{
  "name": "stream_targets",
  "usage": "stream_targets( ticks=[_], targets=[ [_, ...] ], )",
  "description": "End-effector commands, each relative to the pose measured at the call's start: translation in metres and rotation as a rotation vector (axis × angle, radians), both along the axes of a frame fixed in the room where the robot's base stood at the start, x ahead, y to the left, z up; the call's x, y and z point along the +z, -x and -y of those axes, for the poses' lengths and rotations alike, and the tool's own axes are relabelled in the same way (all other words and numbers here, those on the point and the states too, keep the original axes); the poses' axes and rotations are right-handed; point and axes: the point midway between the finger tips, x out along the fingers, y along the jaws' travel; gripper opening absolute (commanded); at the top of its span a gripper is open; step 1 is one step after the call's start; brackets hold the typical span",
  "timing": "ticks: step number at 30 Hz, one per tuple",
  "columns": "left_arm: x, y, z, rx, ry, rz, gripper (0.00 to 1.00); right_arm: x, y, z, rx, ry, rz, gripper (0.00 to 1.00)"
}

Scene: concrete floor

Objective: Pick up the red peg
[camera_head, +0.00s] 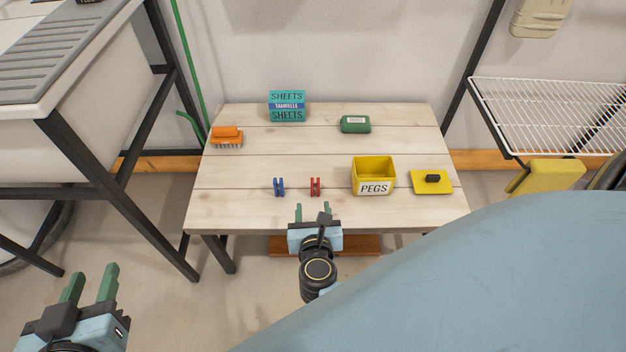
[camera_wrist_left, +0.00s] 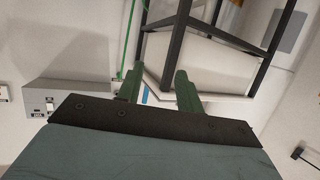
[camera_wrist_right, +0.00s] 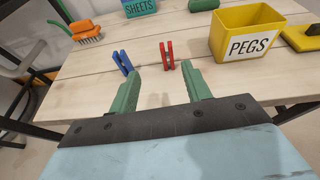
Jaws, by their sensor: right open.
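The red peg (camera_head: 315,187) stands on the wooden table near its front edge, just right of the blue peg (camera_head: 279,187). In the right wrist view the red peg (camera_wrist_right: 167,56) shows ahead of and between the open fingers, apart from them. My right gripper (camera_head: 313,212) is open and empty at the table's front edge, a little in front of the red peg. My left gripper (camera_head: 91,285) is open and empty at the lower left, away from the table. The left wrist view shows its fingers (camera_wrist_left: 158,88) spread with nothing between them.
A yellow PEGS box (camera_head: 373,176) stands right of the pegs, with its yellow lid (camera_head: 432,181) beside it. An orange brush (camera_head: 227,136), a teal sheets box (camera_head: 287,106) and a green item (camera_head: 355,124) sit farther back. A sink unit (camera_head: 60,105) stands at the left.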

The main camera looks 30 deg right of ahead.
Motion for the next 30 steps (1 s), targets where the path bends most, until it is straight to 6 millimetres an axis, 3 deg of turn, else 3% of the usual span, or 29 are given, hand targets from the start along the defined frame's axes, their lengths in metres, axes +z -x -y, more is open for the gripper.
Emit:
stream_targets(
  ticks=[4, 15, 25, 30],
  targets=[
    [0.011, -0.004, 0.004, -0.005, 0.019, 0.067, 0.36, -0.012, -0.005, 0.008, -0.055, -0.046, 0.0, 0.48],
    [0.063, -0.012, 0.016, -0.029, 0.112, 0.385, 0.36, -0.032, -0.054, 0.037, -0.05, -0.044, 0.0, 0.48],
    [0.084, -0.01, 0.019, -0.035, 0.149, 0.505, 0.36, -0.037, -0.067, 0.047, -0.05, -0.041, 0.0, 0.48],
    [0.107, -0.003, 0.022, -0.045, 0.197, 0.652, 0.36, -0.043, -0.082, 0.058, -0.049, -0.039, 0.0, 0.48]
  ],
)
